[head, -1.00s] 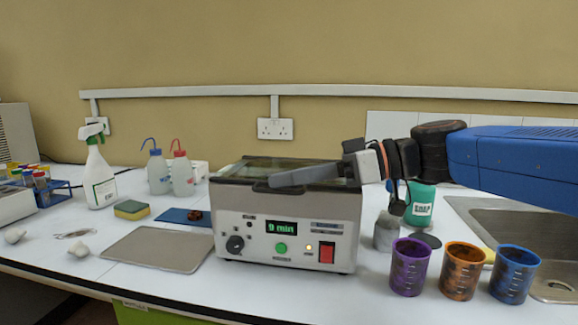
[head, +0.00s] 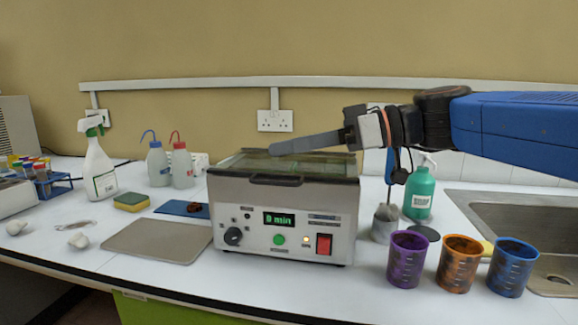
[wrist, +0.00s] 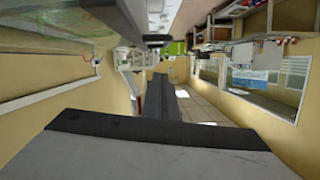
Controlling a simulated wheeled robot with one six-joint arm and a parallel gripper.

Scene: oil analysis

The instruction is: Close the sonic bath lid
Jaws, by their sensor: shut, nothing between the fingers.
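The sonic bath (head: 230,215) is a grey box on the white bench, with a green display, a dial and a red switch on its front. Its glass lid (head: 310,166) has a dark frame and lies flat across the top. The dark lid handle (head: 276,180) sits at the front edge. My gripper (head: 272,149) is shut and empty, pointing left above the lid, apart from the handle. The shut fingers also show in the wrist view (wrist: 160,95). My gripper covers part of the lid's far edge.
Purple (head: 408,262), orange (head: 459,266) and blue (head: 513,268) beakers stand at the front right, before the sink (head: 500,207). A soap bottle (head: 420,193) is behind them. A grey mat (head: 158,240) lies left of the bath. Wash bottles (head: 158,166) stand behind it.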

